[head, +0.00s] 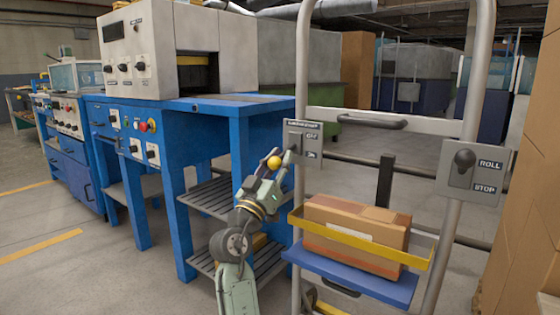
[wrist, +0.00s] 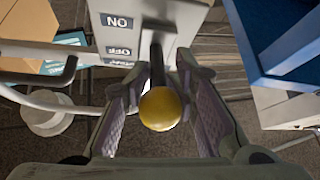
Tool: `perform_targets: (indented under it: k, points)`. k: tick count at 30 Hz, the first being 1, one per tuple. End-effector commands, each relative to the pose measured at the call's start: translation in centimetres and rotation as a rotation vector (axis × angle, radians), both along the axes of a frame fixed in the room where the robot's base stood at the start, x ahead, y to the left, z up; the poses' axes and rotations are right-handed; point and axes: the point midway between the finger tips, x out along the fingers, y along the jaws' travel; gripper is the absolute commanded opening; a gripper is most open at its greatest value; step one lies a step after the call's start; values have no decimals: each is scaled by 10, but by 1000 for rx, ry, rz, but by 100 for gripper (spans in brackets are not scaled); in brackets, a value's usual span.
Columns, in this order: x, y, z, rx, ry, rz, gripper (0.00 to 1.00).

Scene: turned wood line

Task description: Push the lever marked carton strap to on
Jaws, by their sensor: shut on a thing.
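The lever has a yellow ball knob (head: 274,162) on a dark shaft. It stands out from a grey switch plate (head: 303,143) on the frame's left post. The plate's heading is too small to read surely; OFF is above ON. In the wrist view the plate (wrist: 125,38) shows upside down, with the shaft between the fingers and the yellow knob (wrist: 160,108) towards the camera. My gripper (head: 283,157) is shut on the lever, its fingers on both sides. Which mark the lever stands at, I cannot tell.
A second lever box (head: 470,173), marked RUN-style ROLL and STOP, is on the right post. A brown carton (head: 356,232) sits on a blue shelf (head: 345,275) behind a yellow rail. A blue machine bench (head: 190,112) stands close on the left.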

Motion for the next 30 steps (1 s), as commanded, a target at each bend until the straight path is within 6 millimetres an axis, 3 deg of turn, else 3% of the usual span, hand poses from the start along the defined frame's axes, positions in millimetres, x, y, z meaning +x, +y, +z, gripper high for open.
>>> perform_targets:
  k: [14, 15, 18, 30]
  points:
    - [3, -2, -5, 5, 11, -2, 0]
    - [3, -2, -5, 5, 11, -3, 25]
    - [3, -2, -4, 4, 9, -2, 32]
    - [1, -1, 6, 2, 1, -1, 33]
